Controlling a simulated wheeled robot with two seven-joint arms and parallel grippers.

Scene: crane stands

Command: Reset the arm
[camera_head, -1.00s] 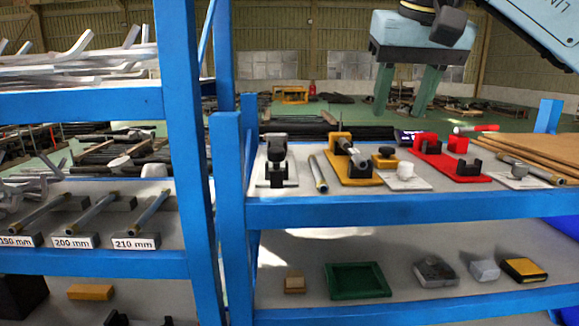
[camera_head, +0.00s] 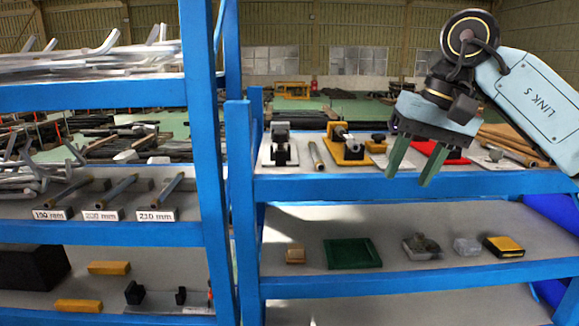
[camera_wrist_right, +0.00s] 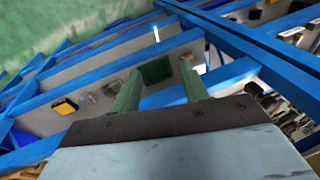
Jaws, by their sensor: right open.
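My right gripper (camera_head: 413,166) hangs in front of the right rack's upper shelf in the head view. Its two green fingers point down and stand apart, with nothing between them. In the right wrist view the open fingers (camera_wrist_right: 162,92) point toward the racks, and the green tray (camera_wrist_right: 157,70) shows beyond them. My right arm (camera_head: 535,105) comes in from the right edge. It hides part of the red fixture (camera_head: 440,151) on the upper shelf. My left gripper is in neither view.
The right rack's upper shelf holds a black-and-white fixture (camera_head: 281,148) and a yellow fixture (camera_head: 346,147). Its lower shelf holds the green tray (camera_head: 352,264) and a yellow-black block (camera_head: 504,247). The left rack (camera_head: 205,150) holds labelled rods. Blue posts and shelf edges stand close to my right gripper.

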